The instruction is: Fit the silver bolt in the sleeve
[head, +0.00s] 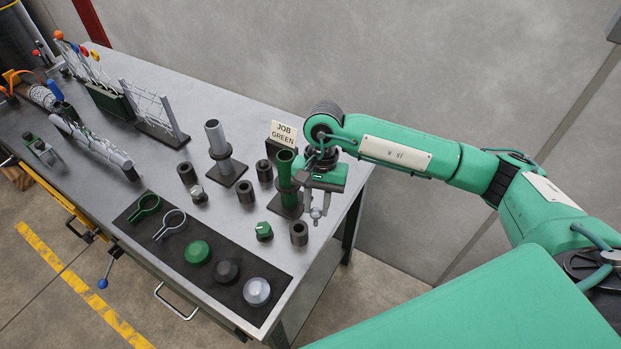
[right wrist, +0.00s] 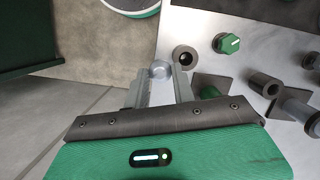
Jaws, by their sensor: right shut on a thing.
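A dark open sleeve (head: 299,233) stands upright on the bench, left of and below the gripper in the head view. It also shows just right of the fingertips in the right wrist view (right wrist: 185,57). My left gripper is out of view.
A green tube on a stand (head: 285,170) is close to the right gripper, by the JOB GREEN sign (head: 283,133). A green knob (head: 263,231) sits beside the near sleeve. A grey tube stand (head: 217,145) and a black mat (head: 172,233) with round caps lie to the left.

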